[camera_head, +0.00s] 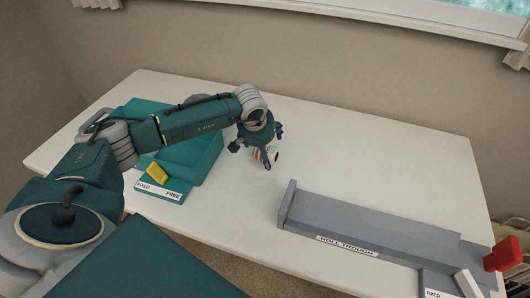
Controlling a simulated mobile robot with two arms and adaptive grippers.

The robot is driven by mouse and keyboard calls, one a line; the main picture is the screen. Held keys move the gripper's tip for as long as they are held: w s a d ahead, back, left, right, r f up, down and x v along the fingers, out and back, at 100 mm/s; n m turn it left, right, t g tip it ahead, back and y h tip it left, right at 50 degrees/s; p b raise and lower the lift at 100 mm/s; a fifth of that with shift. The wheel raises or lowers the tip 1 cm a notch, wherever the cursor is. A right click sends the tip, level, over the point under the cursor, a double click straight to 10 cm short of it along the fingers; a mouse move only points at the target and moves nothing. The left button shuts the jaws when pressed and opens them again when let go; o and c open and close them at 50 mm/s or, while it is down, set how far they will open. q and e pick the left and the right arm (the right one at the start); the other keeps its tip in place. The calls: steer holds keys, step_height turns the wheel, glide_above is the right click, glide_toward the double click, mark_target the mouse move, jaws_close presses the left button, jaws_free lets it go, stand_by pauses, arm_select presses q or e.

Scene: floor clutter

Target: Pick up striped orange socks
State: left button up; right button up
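The striped orange socks (274,155) are a small rolled bundle, white with orange and dark stripes, at the middle of the white table. My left gripper (259,149) reaches in from the left and is directly over and beside the socks. Its dark fingers look spread, and one finger crosses in front of the socks, hiding part of them. I cannot tell whether the fingers touch the socks. My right gripper is not in view.
A teal tray (205,168) labelled "FIXED" and "FREE" with a yellow block (156,172) lies left, partly behind my arm. A long grey roll trough (370,228) lies front right, near a red object (503,254). The table's back right (390,150) is clear.

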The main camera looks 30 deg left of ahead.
arm_select(q)
steer(key=c, duration=1.4)
steer(key=shift+o, duration=0.2)
steer(key=shift+r, duration=0.1)
